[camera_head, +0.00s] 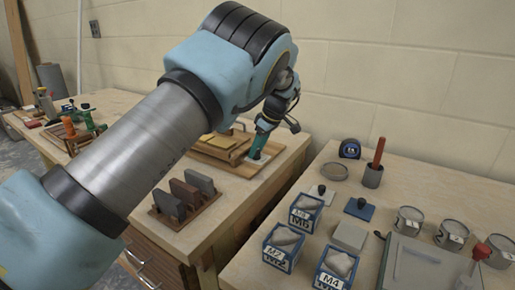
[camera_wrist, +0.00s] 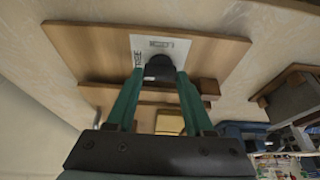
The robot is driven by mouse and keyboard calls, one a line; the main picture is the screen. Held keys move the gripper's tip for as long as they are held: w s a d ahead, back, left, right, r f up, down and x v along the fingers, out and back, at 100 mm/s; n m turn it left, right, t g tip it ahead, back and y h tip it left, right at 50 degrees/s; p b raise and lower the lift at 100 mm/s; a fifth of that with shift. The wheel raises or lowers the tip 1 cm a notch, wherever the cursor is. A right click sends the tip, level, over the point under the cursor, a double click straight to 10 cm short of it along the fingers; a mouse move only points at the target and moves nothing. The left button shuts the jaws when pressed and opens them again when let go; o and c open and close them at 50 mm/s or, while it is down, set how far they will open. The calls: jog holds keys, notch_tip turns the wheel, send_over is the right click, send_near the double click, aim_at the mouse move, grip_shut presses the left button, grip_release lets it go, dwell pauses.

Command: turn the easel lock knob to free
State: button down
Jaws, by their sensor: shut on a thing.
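The easel lock knob (camera_wrist: 160,66) is a dark knob on a white label plate (camera_wrist: 147,46) fixed to a wooden board (camera_wrist: 210,48) in the wrist view. The plate carries printed lettering, too small to read surely. My gripper (camera_wrist: 161,74) has its two green fingers on either side of the knob and is shut on it. In the head view my gripper (camera_head: 262,143) reaches down to the white plate (camera_head: 264,159) at the right end of the wooden easel (camera_head: 213,151); the knob is hidden there. Which way the knob points cannot be told.
A rack of dark slabs (camera_head: 185,196) stands in front of the easel. Blue tubs (camera_head: 304,212), a tape measure (camera_head: 349,149), a red-handled tool (camera_head: 375,165) and round tins (camera_head: 409,219) stand on the right table. A gap separates the tables.

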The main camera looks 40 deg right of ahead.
jog(key=shift+s, duration=0.1)
dwell(0.4)
jog(key=c, duration=0.6)
grip_release()
jog(key=shift+o, duration=0.2)
jog(key=b+v, duration=0.2)
jog(key=v, duration=0.8)
jog(key=shift+r, duration=0.35)
jog(key=shift+s, duration=0.1)
